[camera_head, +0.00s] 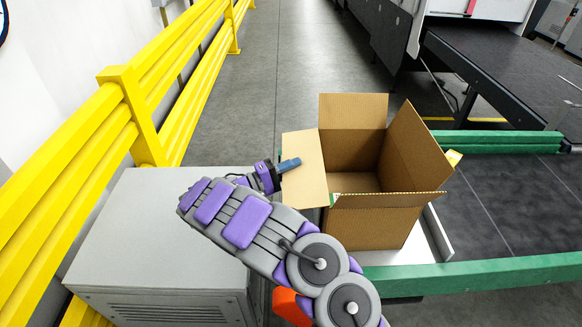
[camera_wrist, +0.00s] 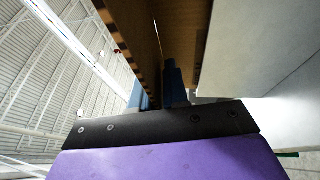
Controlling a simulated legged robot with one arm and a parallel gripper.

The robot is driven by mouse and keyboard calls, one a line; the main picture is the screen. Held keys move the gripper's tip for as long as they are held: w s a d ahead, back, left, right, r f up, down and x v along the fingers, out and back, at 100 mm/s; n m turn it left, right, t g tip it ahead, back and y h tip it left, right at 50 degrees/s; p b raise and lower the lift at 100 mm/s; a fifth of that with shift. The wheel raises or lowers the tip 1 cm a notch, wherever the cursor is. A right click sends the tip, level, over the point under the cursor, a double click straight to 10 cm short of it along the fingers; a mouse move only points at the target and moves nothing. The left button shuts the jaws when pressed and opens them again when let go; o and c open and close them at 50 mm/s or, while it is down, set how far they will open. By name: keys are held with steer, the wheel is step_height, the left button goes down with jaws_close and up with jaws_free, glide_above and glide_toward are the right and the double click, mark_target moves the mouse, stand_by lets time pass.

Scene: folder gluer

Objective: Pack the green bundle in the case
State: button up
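The case is an open brown cardboard box (camera_head: 375,222) with its flaps spread outward. The visible part of its inside looks empty, but its near part is hidden by the near wall. My gripper (camera_head: 289,164) is at the box's left flap (camera_head: 306,178), with a blue finger over that flap's outer edge. In the wrist view, brown cardboard (camera_wrist: 137,35) runs down toward the blue fingers of my gripper (camera_wrist: 155,92). Whether they pinch it is unclear. No green bundle can be made out; only a small green patch (camera_head: 333,199) shows at the box's near left corner.
The box stands on a pale platform (camera_head: 436,236). A green rail (camera_head: 475,275) runs in front of it and another (camera_head: 490,141) behind it. A grey cabinet (camera_head: 160,235) is at left, beside a yellow barrier (camera_head: 125,100). Dark conveyor machinery (camera_head: 500,65) is at back right.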

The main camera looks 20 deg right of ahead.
steer(key=shift+d, duration=0.2)
jaws_close()
steer(key=shift+a, duration=0.35)
steer(key=shift+d, duration=0.1)
stand_by(0.6)
